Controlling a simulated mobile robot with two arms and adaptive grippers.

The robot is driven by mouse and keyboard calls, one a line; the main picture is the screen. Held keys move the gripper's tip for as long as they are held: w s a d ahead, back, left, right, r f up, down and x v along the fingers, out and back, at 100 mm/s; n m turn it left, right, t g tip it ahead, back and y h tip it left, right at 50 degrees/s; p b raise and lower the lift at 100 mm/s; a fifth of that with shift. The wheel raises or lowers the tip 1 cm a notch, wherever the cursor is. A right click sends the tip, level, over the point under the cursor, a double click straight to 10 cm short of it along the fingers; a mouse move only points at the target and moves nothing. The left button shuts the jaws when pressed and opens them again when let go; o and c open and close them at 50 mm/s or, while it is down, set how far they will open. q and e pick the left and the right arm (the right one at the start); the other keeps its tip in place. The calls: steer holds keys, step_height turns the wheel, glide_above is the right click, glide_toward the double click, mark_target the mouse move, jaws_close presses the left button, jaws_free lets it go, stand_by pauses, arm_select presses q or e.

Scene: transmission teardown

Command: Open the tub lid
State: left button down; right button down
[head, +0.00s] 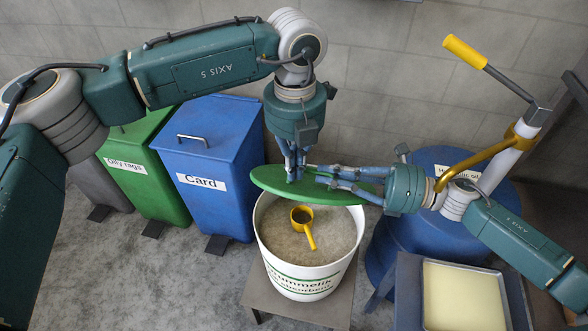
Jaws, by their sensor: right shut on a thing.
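The white tub (303,282) stands on a low stand and is open at the top, with pale granular material and a yellow scoop (305,226) inside. The green lid (268,180) is off the rim, held above the back of the tub. My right gripper (326,177) comes in from the right and is shut on the lid. My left gripper (294,172) points down from above, its fingertips at the lid's upper side.
A blue Card bin (208,150) and a green oily rags bin (142,170) stand to the left. A blue drum (430,165) with a hand pump (530,118) stands right. A tray of yellowish content (465,297) is front right. The floor at front left is clear.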

arm_select(q)
steer(key=shift+w+r, duration=0.15)
steer(key=shift+w, duration=0.05)
arm_select(e)
steer(key=c, duration=2.1)
jaws_free()
steer(key=shift+s+f, duration=0.15)
steer(key=shift+f, duration=0.05)
arm_select(q)
steer(key=shift+d, duration=0.1)
arm_select(e)
steer(key=shift+a, duration=0.1)
steer(key=shift+s+f, duration=0.1)
